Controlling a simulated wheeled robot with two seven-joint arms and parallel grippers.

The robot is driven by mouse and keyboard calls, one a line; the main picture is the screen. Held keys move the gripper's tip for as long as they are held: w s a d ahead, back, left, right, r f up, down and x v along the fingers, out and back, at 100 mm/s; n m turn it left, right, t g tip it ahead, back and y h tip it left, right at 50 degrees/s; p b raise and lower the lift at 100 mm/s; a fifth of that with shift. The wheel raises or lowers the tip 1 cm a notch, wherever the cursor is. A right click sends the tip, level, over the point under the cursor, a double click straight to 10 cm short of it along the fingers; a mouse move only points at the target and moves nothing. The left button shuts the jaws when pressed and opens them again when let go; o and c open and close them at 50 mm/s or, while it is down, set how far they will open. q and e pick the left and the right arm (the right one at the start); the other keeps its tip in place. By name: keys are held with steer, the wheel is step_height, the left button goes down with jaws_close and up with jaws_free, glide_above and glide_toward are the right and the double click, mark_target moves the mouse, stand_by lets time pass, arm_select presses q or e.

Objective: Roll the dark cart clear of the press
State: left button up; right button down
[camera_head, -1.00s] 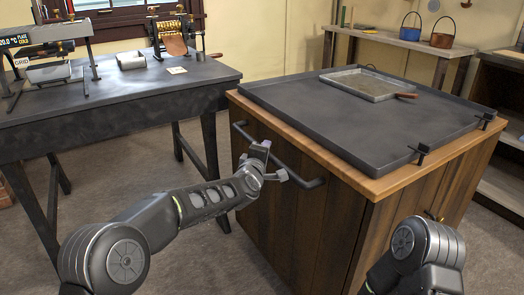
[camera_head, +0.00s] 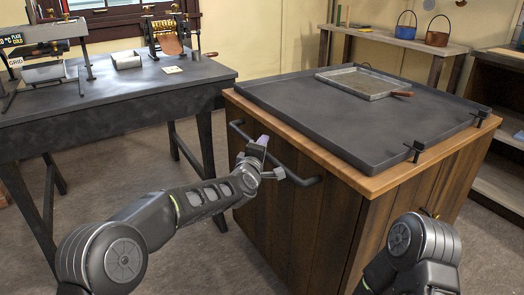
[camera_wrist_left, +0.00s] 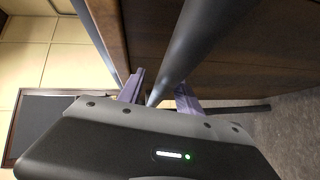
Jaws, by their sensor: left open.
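The cart (camera_head: 300,222) is a wooden cabinet with a dark tray top (camera_head: 340,128) and a dark bar handle (camera_head: 306,181) along its left face. My left gripper (camera_head: 271,158) is at the middle of this handle. In the left wrist view the handle (camera_wrist_left: 197,40) runs between the two open purple-grey fingers of the left gripper (camera_wrist_left: 160,92). Contact with the fingers cannot be told. Only part of my right arm shows at the lower right; its gripper is out of view. Press-like devices (camera_head: 168,38) stand on the dark table, beside the cart.
The dark table (camera_head: 120,102) stands left of the cart, its corner close to the cart's. A shallow tray (camera_head: 362,83) with a brown handle lies on the cart. A shelf (camera_head: 400,39) with two pots is behind; shelving (camera_head: 500,183) is at right. Floor shows between table and cart.

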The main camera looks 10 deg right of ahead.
arm_select(q)
steer(key=shift+s, duration=0.1)
steer(key=v, duration=0.7)
steer(key=shift+s+p, duration=0.25)
steer(key=shift+p, duration=0.1)
